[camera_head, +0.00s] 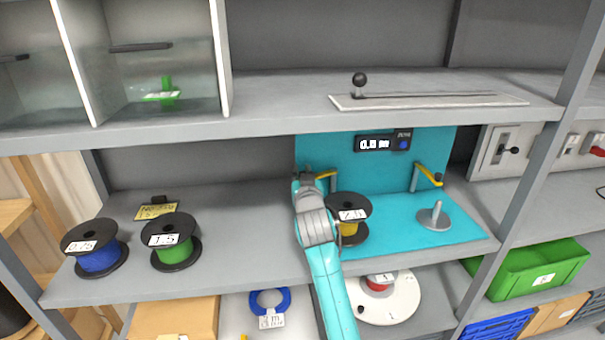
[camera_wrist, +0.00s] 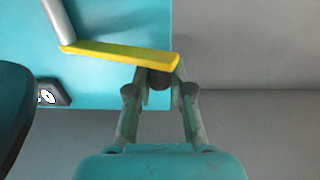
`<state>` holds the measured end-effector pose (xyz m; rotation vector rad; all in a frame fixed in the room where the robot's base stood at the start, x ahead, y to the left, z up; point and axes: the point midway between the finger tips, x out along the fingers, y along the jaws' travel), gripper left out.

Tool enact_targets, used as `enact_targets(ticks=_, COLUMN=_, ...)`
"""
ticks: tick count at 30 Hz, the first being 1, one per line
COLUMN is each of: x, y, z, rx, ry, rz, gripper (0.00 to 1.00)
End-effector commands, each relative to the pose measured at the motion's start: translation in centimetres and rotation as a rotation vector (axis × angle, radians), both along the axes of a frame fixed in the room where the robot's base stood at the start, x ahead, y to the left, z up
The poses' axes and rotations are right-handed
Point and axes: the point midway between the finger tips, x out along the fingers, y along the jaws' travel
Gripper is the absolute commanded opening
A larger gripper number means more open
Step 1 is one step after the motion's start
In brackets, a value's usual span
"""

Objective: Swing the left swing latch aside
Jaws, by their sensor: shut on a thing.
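The left swing latch is a yellow bar on a grey post, at the left of the teal panel in the head view (camera_head: 325,174). In the wrist view the yellow bar (camera_wrist: 115,55) runs across the upper left, with a dark knob (camera_wrist: 159,80) under its right end. My gripper (camera_wrist: 159,92) is shut on that knob, one finger on each side. In the head view my gripper (camera_head: 305,178) is at the latch's left end, and my arm hides part of it. The right swing latch (camera_head: 428,174) is a similar yellow bar.
A yellow reel (camera_head: 349,228) stands close to the right of my arm; a dark reel flange (camera_wrist: 12,115) fills the wrist view's left edge. An empty spindle (camera_head: 434,216) stands further right. Blue (camera_head: 98,262) and green (camera_head: 174,251) reels sit at left. The upper shelf (camera_head: 270,118) overhangs.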

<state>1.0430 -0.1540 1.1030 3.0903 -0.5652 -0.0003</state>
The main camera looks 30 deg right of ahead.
Motion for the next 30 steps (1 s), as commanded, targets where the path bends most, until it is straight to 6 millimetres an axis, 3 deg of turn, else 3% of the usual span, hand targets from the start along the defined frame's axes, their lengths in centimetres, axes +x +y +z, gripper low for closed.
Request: enact_targets(ticks=30, x=-1.5, y=-0.2, z=0.0, rx=0.0, ry=0.0, rz=0.145, gripper=0.0)
